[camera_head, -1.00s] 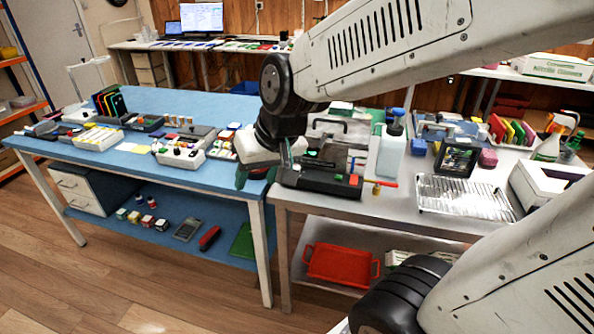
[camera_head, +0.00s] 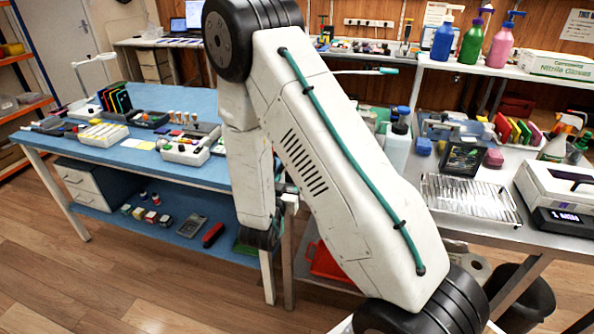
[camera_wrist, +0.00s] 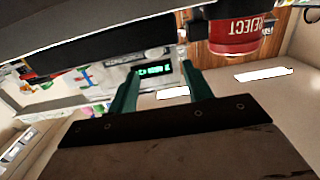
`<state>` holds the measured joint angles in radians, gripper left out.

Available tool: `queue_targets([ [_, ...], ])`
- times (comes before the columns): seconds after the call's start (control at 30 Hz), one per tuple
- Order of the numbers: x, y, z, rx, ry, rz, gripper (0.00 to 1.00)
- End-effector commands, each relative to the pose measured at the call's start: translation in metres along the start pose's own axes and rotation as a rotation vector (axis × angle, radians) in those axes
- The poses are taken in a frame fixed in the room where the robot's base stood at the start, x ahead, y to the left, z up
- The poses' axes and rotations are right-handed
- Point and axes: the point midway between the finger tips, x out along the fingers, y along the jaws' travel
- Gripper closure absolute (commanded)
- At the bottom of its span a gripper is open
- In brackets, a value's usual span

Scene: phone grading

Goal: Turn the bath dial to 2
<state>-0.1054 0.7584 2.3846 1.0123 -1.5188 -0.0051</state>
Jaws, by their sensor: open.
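A white box-shaped unit (camera_head: 555,190) with a dark handle on top and a lit display (camera_head: 565,217) on its front stands at the right end of the grey bench. It may be the bath; I cannot make out a dial on it. In the wrist view my gripper (camera_wrist: 160,72) is open, with two green fingers apart and nothing between them. A dark panel with green lit digits (camera_wrist: 153,71) shows beyond the fingertips; I cannot tell whether it belongs to the same unit.
A wire rack (camera_head: 470,199), a white bottle (camera_head: 398,145) and a dark framed item (camera_head: 462,158) stand on the grey bench. A red container marked REJECT (camera_wrist: 235,35) appears in the wrist view. A dark bin (camera_head: 525,298) stands below the bench. The blue table (camera_head: 170,100) is left.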

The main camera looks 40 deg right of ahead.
Motion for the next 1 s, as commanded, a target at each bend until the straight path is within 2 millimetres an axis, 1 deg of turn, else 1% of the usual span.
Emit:
queue_targets([
  [0.07,-0.001,0.005,0.003,-0.02,0.033,0.016,0.5],
  [0.17,0.005,0.008,0.002,-0.027,0.053,0.026,0.5],
  [0.27,0.018,0.008,0.001,-0.025,0.056,0.028,0.5],
  [0.5,0.057,0.009,-0.001,-0.025,0.054,0.026,0.5],
  [0.6,0.068,0.009,-0.002,-0.026,0.053,0.026,0.5],
  [0.77,0.076,0.009,-0.002,-0.026,0.052,0.024,0.5],
  [0.97,0.076,0.009,-0.002,-0.026,0.052,0.023,0.5],
  [1.0,0.076,0.009,-0.002,-0.026,0.052,0.023,0.53],
])
